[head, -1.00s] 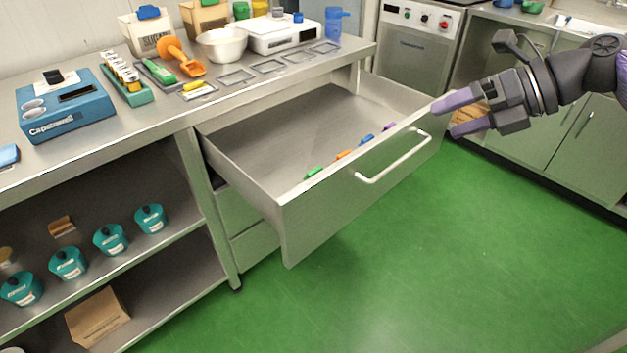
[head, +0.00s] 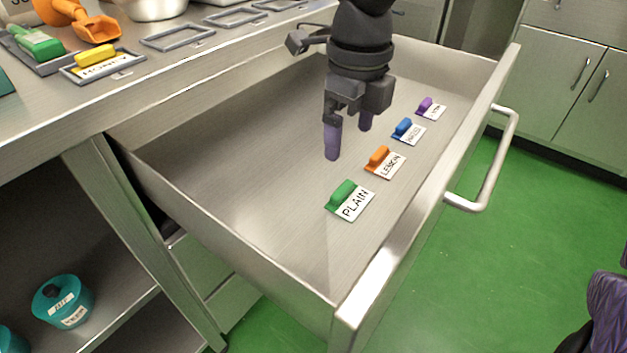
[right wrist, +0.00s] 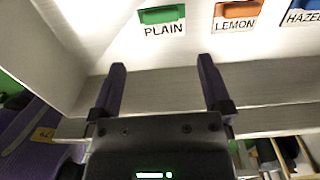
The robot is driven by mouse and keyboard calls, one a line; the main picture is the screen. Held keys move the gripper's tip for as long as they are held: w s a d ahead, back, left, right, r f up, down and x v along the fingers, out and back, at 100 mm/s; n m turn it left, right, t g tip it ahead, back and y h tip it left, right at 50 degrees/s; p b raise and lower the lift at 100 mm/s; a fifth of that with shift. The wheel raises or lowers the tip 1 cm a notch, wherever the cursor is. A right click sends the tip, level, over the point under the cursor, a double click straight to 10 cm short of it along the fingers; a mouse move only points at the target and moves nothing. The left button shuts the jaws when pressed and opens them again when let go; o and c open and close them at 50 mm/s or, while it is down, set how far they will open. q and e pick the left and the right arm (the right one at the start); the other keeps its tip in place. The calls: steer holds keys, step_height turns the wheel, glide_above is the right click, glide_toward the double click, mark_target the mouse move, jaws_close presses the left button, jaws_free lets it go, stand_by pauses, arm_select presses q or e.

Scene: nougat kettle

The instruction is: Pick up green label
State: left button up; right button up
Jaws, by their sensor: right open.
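The green label (head: 348,200), a white card reading PLAIN with a green grip, lies on the floor of the open drawer (head: 215,165), nearest of a row of labels. In the right wrist view the green label (right wrist: 163,22) is ahead of the fingertips, a little left of the middle. My right gripper (head: 349,139) points down over the drawer with its purple fingers apart and empty. It is behind the green label in the head view, not touching it. The open fingers also show in the right wrist view (right wrist: 161,64). My left gripper is not in view.
Orange LEMON (head: 385,161), blue (head: 408,131) and purple (head: 431,108) labels lie farther along the drawer. The drawer front has a bar handle (head: 490,185). The counter holds a yellow HONEY label (head: 96,58) in a frame, an orange scoop (head: 88,24) and empty frames (head: 178,36).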

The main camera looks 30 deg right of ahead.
mark_target(347, 190)
step_height(347, 190, down, 9)
steer(key=b, duration=0.5)
steer(key=shift+s+r, duration=0.15)
steer(key=shift+r, duration=0.05)
step_height(347, 190, down, 2)
steer(key=shift+d+f+b, duration=0.1)
steer(key=shift+b, duration=0.5)
steer(key=shift+s+r, duration=0.1)
steer(key=shift+r, duration=0.2)
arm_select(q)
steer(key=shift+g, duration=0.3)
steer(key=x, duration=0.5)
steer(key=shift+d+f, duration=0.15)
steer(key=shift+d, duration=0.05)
arm_select(e)
steer(key=c, duration=1.1)
